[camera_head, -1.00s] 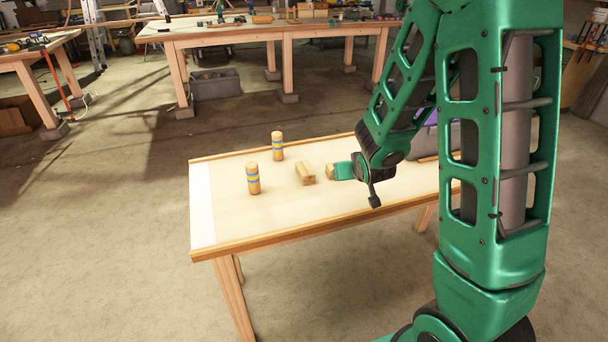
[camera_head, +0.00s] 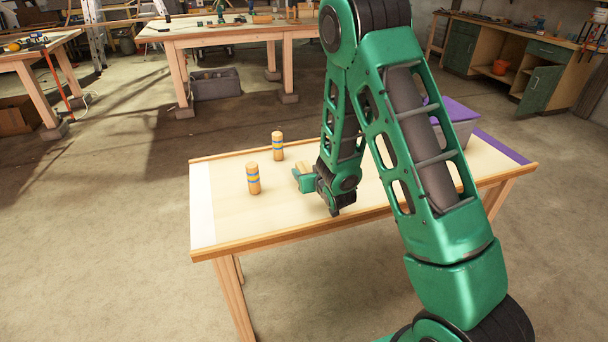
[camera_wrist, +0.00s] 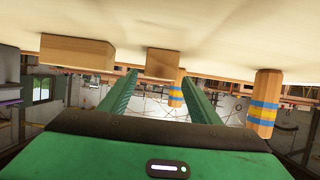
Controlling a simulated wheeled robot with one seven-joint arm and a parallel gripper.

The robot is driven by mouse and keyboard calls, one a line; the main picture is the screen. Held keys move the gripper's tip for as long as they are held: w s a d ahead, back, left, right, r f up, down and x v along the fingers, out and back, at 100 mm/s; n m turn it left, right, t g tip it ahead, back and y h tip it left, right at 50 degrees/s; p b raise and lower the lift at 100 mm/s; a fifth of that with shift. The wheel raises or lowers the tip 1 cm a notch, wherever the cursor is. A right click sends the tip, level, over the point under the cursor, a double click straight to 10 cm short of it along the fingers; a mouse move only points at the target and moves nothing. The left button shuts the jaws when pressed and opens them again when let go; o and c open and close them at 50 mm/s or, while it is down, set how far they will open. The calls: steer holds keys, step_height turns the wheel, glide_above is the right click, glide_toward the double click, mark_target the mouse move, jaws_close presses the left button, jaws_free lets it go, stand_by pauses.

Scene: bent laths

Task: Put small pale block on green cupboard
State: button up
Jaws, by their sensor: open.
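My gripper (camera_head: 304,181) is low over the near table, open, its fingers pointing away from me. The upside-down wrist view shows its two green fingers (camera_wrist: 160,82) apart, with nothing held between them. A pale wooden block (camera_wrist: 162,63) lies on the table ahead of the gap. A second, wider-looking pale block (camera_wrist: 77,52) lies to its left there. In the head view one pale block (camera_head: 304,170) shows just behind the gripper; the other is hidden by my arm. A bench with green cupboard doors (camera_head: 460,46) stands at the back right, one door (camera_head: 539,92) open.
Two wooden cylinders with blue and yellow bands stand upright left of my gripper, one nearer (camera_head: 253,179) and one farther (camera_head: 277,146). The table's left end is clear.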

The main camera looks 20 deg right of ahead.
mark_target(305, 168)
steer(key=shift+x, duration=2.6)
steer(key=shift+f, duration=0.1)
steer(key=shift+c, duration=0.6)
steer(key=c, duration=1.1)
steer(key=shift+c, duration=0.2)
steer(key=shift+r, duration=0.2)
